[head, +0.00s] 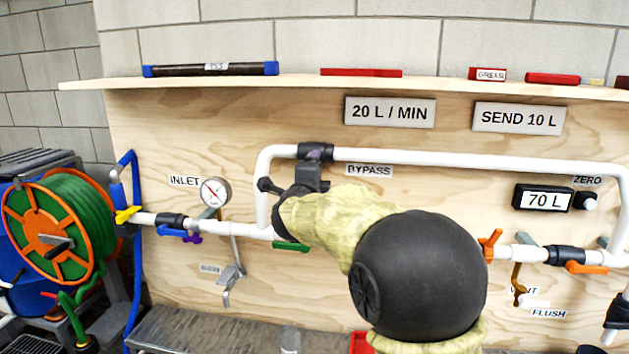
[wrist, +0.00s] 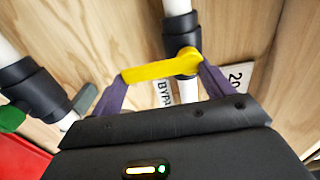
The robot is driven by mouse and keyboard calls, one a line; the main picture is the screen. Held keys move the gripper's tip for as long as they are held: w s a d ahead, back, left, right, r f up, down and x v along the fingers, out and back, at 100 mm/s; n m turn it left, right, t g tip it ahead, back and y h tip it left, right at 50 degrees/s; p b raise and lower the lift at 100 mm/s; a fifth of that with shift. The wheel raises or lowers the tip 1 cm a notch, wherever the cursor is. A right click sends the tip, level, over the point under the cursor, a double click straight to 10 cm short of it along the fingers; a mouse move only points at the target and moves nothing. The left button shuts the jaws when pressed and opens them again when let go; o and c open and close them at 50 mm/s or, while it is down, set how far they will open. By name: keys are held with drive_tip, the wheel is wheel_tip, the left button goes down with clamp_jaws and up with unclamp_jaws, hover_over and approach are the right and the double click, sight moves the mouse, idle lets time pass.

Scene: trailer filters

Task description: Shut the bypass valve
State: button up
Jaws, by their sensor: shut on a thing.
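The bypass valve (head: 315,151) has a dark body at the upper left corner of the white bypass pipe (head: 440,158), left of the BYPASS label. In the wrist view its yellow handle (wrist: 150,71) lies roughly across the white pipe, beside the dark valve body (wrist: 181,33). My gripper (wrist: 162,69) is shut on this handle, with one purple finger at each end of it. In the head view my arm comes from the lower right to the valve, and the fingers and the yellow handle are hidden there.
Orange handles (head: 586,267) sit on the right pipe. A wooden shelf (head: 300,84) runs above.

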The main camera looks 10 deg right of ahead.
drive_tip(key=o, duration=1.3)
drive_tip(key=shift+o, duration=0.2)
drive_tip(key=shift+a, duration=0.1)
drive_tip(key=b+v, duration=0.2)
drive_tip(key=v, duration=1.5)
drive_tip(key=shift+f, duration=0.15)
